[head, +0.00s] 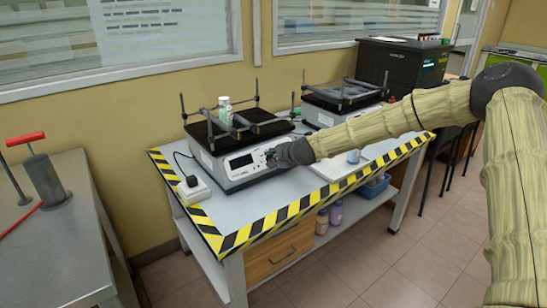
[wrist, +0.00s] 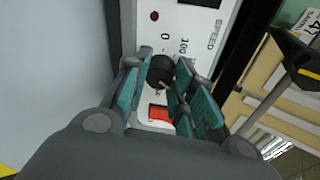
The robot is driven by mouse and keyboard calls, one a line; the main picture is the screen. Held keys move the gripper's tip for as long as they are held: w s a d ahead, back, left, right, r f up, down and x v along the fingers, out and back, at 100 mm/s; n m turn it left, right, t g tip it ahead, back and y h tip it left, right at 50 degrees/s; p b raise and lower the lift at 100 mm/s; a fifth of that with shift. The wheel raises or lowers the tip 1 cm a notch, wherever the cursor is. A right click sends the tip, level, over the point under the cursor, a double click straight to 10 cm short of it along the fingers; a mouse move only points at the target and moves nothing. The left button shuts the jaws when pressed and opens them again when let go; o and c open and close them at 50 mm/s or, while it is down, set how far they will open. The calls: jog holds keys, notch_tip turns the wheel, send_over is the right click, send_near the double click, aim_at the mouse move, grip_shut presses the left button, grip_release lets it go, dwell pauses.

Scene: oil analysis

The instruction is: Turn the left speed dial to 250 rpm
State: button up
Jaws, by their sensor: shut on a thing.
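The left shaker (head: 225,174) stands on the table, with a display and controls on its pale front panel. My gripper (head: 271,158) reaches the right part of that panel. The speed dial (wrist: 160,69) is a black knob beside "SPEED", "0" and "100" markings in the wrist view. The teal-padded fingers of my gripper (wrist: 160,82) are shut around this dial, one on each side. Part of its scale is hidden by the fingers. A red switch (wrist: 159,113) sits close to the dial, between the fingers. In the head view my gripper hides the dial.
A second shaker (head: 325,112) stands farther right, partly behind my arm. A small bottle (head: 225,108) stands on the left shaker's platform. A white power box (head: 193,190) lies left of it. The table's edge has yellow-black tape (head: 262,224).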

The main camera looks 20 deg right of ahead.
jog(key=shift+d+m, duration=0.2)
jog(key=shift+m, duration=1.2)
jog(key=o, duration=1.1)
jog(key=shift+c, duration=0.2)
jog(key=shift+a, duration=0.1)
jog(key=shift+s+r+p, duration=0.1)
jog(key=shift+p, duration=0.2)
jog(key=v, duration=1.1)
jog(key=shift+s+d+r, duration=0.2)
jog(key=shift+r, duration=0.1)
